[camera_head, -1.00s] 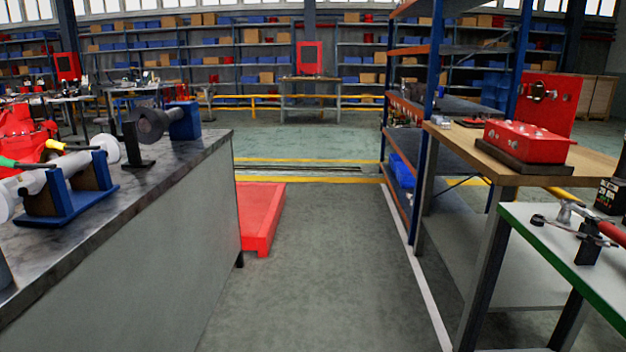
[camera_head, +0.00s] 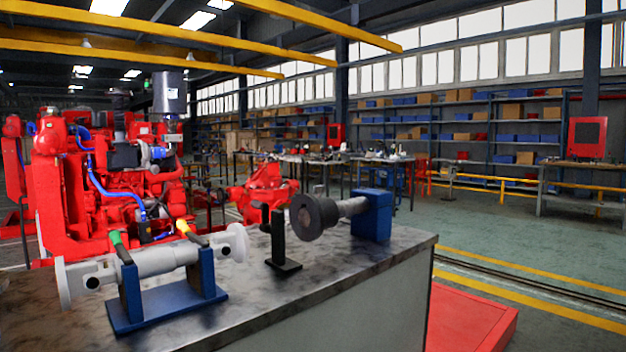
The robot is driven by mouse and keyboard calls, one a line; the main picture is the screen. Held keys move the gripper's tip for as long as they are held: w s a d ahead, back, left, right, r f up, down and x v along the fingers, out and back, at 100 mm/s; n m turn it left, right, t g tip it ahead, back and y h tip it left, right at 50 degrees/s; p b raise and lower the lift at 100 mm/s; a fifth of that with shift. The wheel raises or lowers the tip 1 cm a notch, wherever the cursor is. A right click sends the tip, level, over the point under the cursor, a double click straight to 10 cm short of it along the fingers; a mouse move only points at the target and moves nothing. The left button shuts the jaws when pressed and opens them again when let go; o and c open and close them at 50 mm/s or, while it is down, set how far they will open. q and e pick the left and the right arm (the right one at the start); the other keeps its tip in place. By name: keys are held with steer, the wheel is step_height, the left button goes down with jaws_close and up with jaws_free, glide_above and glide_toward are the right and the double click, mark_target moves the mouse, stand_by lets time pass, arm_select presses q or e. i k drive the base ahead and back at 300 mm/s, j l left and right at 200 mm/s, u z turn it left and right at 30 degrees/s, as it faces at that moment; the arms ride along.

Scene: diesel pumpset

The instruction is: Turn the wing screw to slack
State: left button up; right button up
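I cannot make out a wing screw for certain in this view. On the bench (camera_head: 385,265) at the front, a grey flanged pipe (camera_head: 160,262) lies on a blue cradle (camera_head: 165,306). It has one green-tipped and one yellow-tipped black handle. Behind it, a dark round flange on a shaft (camera_head: 312,216) is held at a blue block (camera_head: 371,215). A small black stand (camera_head: 281,250) is upright between them. Neither of my grippers shows.
A large red diesel engine (camera_head: 95,190) with blue hoses stands behind the bench at left. A red floor platform (camera_head: 465,318) lies right of the bench. Open floor with yellow lines is at right. Worktables and stocked shelves line the back.

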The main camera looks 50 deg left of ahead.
mark_target(318, 189)
steer(key=i+l+u, duration=0.1)
steer(key=i+u, duration=0.3)
steer(key=i+l+u, duration=0.15)
steer(key=i+u, duration=0.2)
steer(key=i+l+u, duration=0.4)
steer(key=k+j, duration=0.05)
steer(key=j, duration=0.05)
